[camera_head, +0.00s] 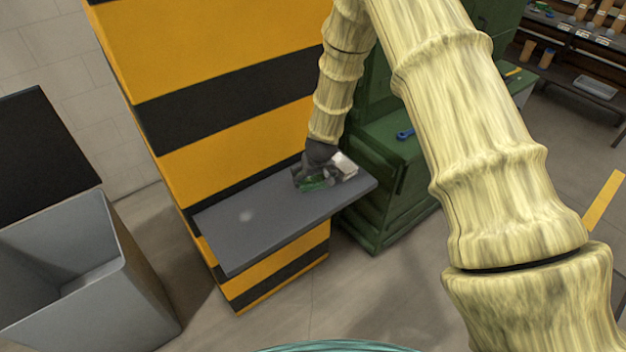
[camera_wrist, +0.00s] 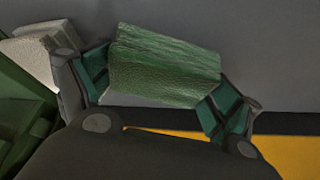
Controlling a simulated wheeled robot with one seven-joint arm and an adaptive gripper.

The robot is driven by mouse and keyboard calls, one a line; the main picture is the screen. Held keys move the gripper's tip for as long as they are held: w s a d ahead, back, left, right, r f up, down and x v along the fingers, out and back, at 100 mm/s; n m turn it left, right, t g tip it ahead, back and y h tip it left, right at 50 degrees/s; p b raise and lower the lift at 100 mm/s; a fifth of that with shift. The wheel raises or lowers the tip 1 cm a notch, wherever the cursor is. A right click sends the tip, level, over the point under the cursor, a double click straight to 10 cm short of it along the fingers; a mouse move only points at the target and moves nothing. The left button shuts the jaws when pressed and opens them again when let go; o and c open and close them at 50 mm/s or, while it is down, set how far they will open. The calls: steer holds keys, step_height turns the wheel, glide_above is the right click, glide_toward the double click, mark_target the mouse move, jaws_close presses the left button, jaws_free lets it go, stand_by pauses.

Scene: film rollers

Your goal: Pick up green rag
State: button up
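The green rag (camera_wrist: 165,68) is a small, folded, textured green piece between my gripper's fingers in the wrist view. It also shows as a small green patch (camera_head: 312,184) in the head view, on the grey shelf (camera_head: 240,225). My gripper (camera_wrist: 160,88) is at the shelf with its two teal-padded fingers spread, one on each side of the rag. The finger tips are near or touching the rag's edges; I cannot tell whether they press on it. In the head view my gripper (camera_head: 312,175) partly hides the rag.
A whitish block or cloth (camera_head: 344,167) lies right beside the gripper on the shelf. The shelf juts from a yellow-and-black striped pillar (camera_head: 215,60). A grey open bin (camera_head: 75,280) stands at left. A green cabinet (camera_head: 385,215) stands close at right. The shelf's left part is clear.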

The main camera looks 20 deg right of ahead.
steer(key=shift+c, duration=1.4)
steer(key=shift+r, duration=0.1)
steer(key=shift+r+b, duration=1.2)
steer(key=shift+r, duration=0.4)
steer(key=s+a+b, duration=0.1)
steer(key=s+b, duration=0.1)
steer(key=s, duration=0.5)
steer(key=s+a+r+b, duration=0.1)
steer(key=s+a+b, duration=0.1)
steer(key=s, duration=0.6)
steer(key=shift+s+a+r+b, duration=0.3)
steer(key=shift+b, duration=0.25)
